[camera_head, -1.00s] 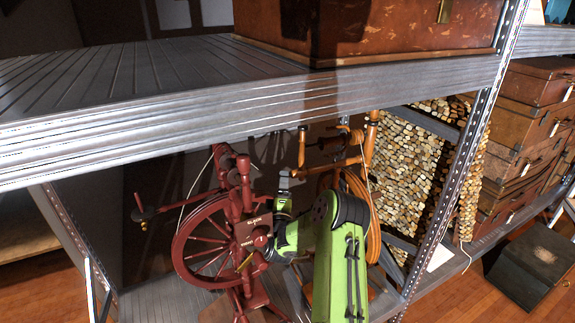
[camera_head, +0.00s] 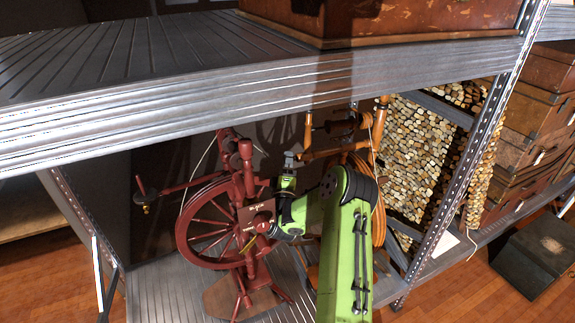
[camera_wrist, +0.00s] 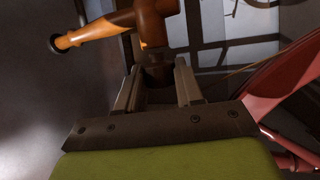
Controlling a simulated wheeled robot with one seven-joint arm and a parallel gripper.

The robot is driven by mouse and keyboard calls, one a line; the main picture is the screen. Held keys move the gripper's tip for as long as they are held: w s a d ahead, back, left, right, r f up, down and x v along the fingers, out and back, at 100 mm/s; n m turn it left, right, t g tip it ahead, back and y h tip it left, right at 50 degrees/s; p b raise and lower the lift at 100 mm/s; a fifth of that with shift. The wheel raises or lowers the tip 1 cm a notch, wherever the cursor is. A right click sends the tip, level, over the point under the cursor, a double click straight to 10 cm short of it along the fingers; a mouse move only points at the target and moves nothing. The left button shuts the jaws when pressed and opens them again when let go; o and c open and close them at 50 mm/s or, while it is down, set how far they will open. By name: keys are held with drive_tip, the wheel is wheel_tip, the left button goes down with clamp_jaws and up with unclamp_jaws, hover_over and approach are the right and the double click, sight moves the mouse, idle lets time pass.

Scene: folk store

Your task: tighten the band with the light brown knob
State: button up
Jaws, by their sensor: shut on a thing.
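A light brown spinning wheel (camera_head: 378,125) stands on the lower shelf, behind my arm. My gripper (camera_head: 290,156) points up beside its left post (camera_head: 307,132). In the wrist view my gripper (camera_wrist: 158,85) is shut on the light brown knob (camera_wrist: 157,72), whose part between the fingers is dark in shadow. Turned orange-brown wood (camera_wrist: 148,22) rises just beyond the fingertips, with a rounded end (camera_wrist: 60,42) sticking out left. The band cannot be made out clearly. My green arm hides much of the light brown wheel in the head view.
A red spinning wheel (camera_head: 185,236) stands close on the left of my arm; its rim (camera_wrist: 285,85) shows at the right of the wrist view. The upper shelf's metal edge (camera_head: 200,98) runs above my arm. A perforated shelf post (camera_head: 478,125) stands to the right.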

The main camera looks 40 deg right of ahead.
drive_tip(key=shift+f, duration=0.15)
drive_tip(key=h+b, duration=0.1)
drive_tip(key=b, duration=0.1)
drive_tip(key=m+h+b, duration=0.1)
drive_tip(key=b, duration=0.1)
drive_tip(key=shift+w+f+t, duration=0.1)
drive_tip(key=shift+f+t, duration=0.2)
drive_tip(key=shift+t, duration=0.1)
drive_tip(key=shift+w+m+h+b, duration=0.1)
drive_tip(key=shift+m+h+b, duration=0.35)
drive_tip(key=shift+m+h, duration=1.45)
drive_tip(key=o, duration=1)
drive_tip(key=shift+h, duration=0.4)
drive_tip(key=shift+o, duration=0.2)
drive_tip(key=shift+d, duration=0.1)
